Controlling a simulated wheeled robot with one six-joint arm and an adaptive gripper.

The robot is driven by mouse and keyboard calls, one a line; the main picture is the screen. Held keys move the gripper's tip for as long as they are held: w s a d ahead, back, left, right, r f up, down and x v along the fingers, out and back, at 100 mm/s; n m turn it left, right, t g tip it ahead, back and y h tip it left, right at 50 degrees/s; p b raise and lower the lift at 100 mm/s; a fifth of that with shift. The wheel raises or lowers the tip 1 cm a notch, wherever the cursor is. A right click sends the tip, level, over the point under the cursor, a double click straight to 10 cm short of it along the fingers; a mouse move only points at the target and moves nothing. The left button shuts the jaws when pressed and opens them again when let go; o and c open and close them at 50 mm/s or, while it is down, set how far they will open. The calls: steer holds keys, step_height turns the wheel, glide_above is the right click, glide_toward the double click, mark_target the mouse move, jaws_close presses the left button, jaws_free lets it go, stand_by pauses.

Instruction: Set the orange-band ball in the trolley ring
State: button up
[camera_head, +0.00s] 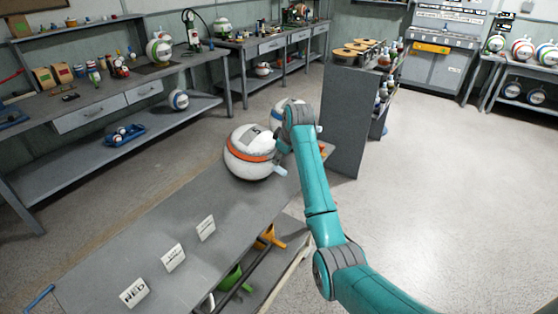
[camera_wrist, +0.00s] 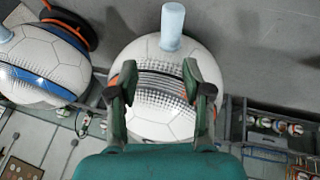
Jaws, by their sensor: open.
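The orange-band ball (camera_head: 250,153), white with a grey patch on top, sits at the far end of a grey bench top (camera_head: 190,225). A pale blue stub sticks out of its lower right side. I cannot tell whether the fingers touch. A curved orange-and-black piece (camera_wrist: 78,24) may be the trolley ring; it is partly hidden.
A blue-band ball (camera_wrist: 40,68) sits close to the left in the wrist view, and partly shows behind my arm in the head view (camera_head: 280,112). A grey cabinet (camera_head: 345,120) stands behind. The floor at right is clear.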

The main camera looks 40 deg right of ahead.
steer(key=v, duration=0.8)
steer(key=shift+r, duration=0.1)
